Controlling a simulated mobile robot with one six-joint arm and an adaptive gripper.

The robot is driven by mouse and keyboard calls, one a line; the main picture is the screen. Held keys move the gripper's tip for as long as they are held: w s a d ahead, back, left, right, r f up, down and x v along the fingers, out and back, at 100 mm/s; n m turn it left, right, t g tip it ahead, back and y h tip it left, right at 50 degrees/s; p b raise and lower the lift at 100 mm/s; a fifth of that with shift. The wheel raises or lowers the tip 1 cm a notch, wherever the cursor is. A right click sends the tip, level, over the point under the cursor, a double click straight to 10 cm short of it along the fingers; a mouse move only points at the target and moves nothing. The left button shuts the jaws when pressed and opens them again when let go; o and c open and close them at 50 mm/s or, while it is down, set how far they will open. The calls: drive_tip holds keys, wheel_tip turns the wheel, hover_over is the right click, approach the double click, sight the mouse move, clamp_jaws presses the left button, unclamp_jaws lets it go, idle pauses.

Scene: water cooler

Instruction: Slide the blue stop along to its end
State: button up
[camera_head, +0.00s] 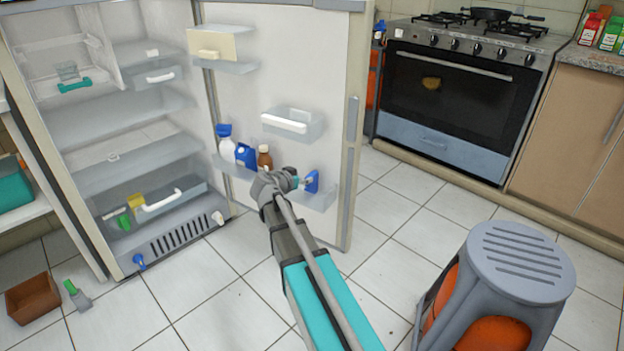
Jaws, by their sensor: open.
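A small blue stop (312,181) sits at the lower door shelf (318,202) of the open fridge, toward the shelf's right part. My gripper (298,181) is at that shelf, just left of the blue stop, with its fingertips close to it. The jaws are open; whether they touch the stop or reach around it I cannot tell. My wrist and arm hide the middle of the shelf.
A brown bottle (264,158), a blue jug (245,155) and a white spray bottle (226,140) stand left of my gripper on the same shelf. The floor between is clear.

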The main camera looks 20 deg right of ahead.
sight(311, 175)
drive_tip(key=shift+b+x, duration=1.05)
drive_tip(key=shift+x, duration=2.4)
clamp_jaws()
